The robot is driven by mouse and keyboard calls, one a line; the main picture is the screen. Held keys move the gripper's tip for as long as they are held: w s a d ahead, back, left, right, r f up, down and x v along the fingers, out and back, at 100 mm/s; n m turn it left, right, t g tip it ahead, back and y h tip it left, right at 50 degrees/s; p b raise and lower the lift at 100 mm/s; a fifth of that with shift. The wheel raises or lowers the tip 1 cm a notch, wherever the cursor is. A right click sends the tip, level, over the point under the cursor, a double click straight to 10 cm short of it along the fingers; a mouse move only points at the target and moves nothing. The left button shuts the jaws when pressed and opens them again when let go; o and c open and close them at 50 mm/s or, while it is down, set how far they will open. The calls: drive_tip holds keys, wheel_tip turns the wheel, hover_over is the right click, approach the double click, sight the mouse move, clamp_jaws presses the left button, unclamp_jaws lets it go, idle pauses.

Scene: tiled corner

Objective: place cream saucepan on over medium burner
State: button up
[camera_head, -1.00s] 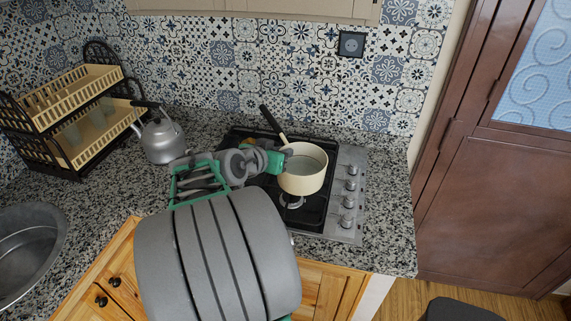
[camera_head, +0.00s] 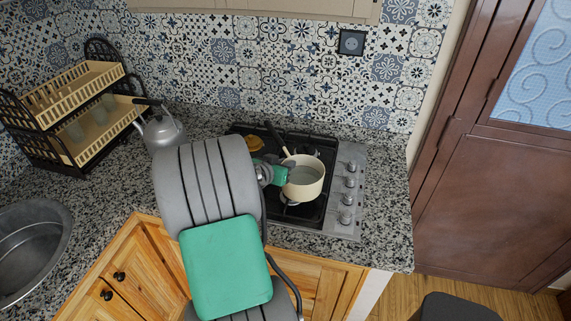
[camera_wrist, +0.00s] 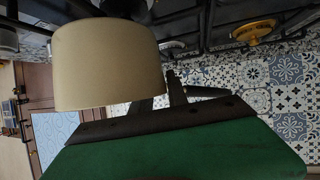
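The cream saucepan (camera_head: 303,180) is upright over the right part of the black hob (camera_head: 315,212), its dark handle pointing up and left. A front burner (camera_head: 289,200) shows partly below it; I cannot tell if the pan's base touches the grate. My gripper (camera_head: 284,174) is at the pan's left side. In the wrist view, the saucepan (camera_wrist: 108,65) fills the left and middle. The dark fingers of my gripper (camera_wrist: 158,96) sit at its wall near the rim and appear shut on it. My arm hides the hob's left front.
A yellow-brown item (camera_head: 253,143) lies on the hob's back left. A grey kettle (camera_head: 160,130) stands on the counter to the left, before a two-tier dish rack (camera_head: 75,140). A sink (camera_head: 30,240) is far left. Knobs (camera_head: 348,183) line the hob's right edge.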

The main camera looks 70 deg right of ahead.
drive_tip(key=o, duration=0.4)
drive_tip(key=shift+r, duration=0.15)
